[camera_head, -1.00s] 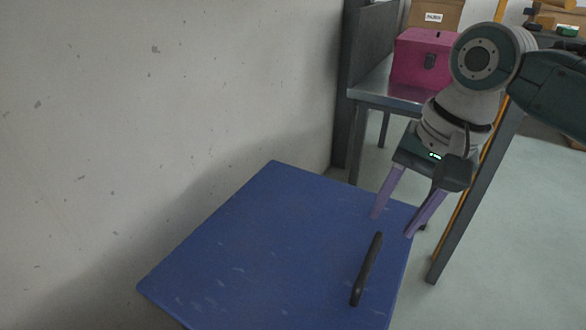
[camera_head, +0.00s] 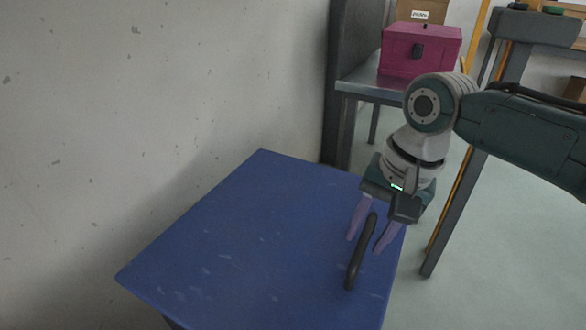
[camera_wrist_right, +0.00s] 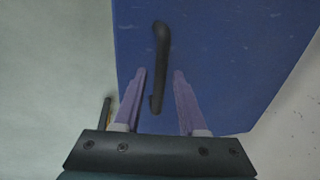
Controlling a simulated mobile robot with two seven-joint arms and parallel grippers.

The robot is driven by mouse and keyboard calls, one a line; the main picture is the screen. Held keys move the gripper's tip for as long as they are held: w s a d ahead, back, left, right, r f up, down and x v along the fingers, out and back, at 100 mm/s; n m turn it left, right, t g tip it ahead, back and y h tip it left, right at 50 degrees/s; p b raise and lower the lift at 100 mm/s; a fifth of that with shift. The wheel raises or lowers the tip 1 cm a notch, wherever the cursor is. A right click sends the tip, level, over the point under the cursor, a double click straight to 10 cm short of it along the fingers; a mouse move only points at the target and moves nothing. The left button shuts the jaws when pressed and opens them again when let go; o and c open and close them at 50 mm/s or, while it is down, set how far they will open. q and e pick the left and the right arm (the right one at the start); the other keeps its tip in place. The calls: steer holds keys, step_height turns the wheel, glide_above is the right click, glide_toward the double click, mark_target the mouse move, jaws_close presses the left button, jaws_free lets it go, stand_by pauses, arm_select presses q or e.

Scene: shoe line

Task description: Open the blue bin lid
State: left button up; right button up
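The blue bin lid (camera_head: 250,235) lies shut below me and fills the lower middle of the head view. It also shows in the right wrist view (camera_wrist_right: 220,55). A dark bar handle (camera_head: 355,265) stands near its right edge; it shows in the right wrist view (camera_wrist_right: 161,45) too. My right gripper (camera_head: 366,244) is open over the handle, its two purple fingers pointing down on either side of the bar. In the right wrist view the handle runs between the fingers (camera_wrist_right: 160,73); I see no contact. My left gripper is out of view.
A pale wall (camera_head: 130,110) rises along the left of the bin. A metal table (camera_head: 368,88) with a magenta box (camera_head: 420,55) stands behind it. A grey post (camera_head: 455,210) stands to the right, with open floor (camera_head: 510,260) beyond.

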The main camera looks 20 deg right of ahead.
jaws_close()
stand_by(1.1)
